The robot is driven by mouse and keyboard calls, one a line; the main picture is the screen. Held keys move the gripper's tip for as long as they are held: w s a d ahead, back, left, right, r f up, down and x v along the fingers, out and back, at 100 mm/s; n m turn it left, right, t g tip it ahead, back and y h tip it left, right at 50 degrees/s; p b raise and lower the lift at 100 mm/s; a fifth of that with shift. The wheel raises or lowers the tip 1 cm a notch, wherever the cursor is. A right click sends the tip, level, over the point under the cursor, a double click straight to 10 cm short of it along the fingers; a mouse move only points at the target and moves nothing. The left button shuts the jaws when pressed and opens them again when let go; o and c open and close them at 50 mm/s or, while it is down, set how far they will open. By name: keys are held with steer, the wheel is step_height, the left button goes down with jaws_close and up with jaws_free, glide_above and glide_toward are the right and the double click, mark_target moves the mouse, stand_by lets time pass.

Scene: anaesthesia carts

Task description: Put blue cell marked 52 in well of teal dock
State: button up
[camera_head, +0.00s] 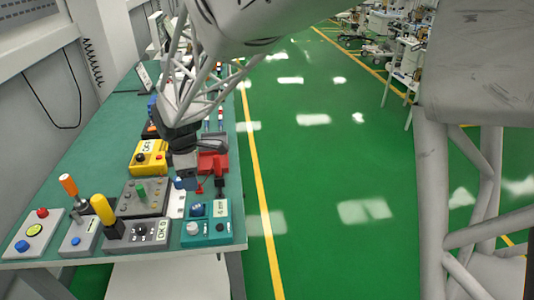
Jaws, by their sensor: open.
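The teal dock (221,231) sits at the near right corner of the teal bench, with a white knob, a blue button and a pale label. A blue piece (197,210) shows at its upper left; I cannot tell if it is a cell or part of the dock. No mark 52 is readable. My gripper (186,181) hangs above the bench, just beyond the dock, with its fingers downward. It is open, though its fingers are small and dark here. A dark blue patch lies at its fingertips; I cannot tell what it is. My gripper and wrist hide part of the bench behind.
A yellow device (149,157) and a red device (213,161) flank my gripper. A grey panel with a green knob (141,190), an orange-handled lever (68,185) and a yellow-handled lever (103,209) stand left of the dock.

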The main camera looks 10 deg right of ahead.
steer(key=s+d+r+m, duration=0.4)
steer(key=d+r+m, duration=0.15)
steer(key=d, duration=0.45)
steer(key=s+d+r+m+t, duration=0.1)
steer(key=s+d+r+m, duration=0.1)
steer(key=s+d+m, duration=0.5)
steer(key=s+d+r+m+t, duration=0.1)
steer(key=s+d+r+m, duration=0.2)
steer(key=s+d+m, duration=0.4)
steer(key=s+d, duration=0.6)
steer(key=s, duration=0.2)
steer(key=shift+r+t, duration=0.3)
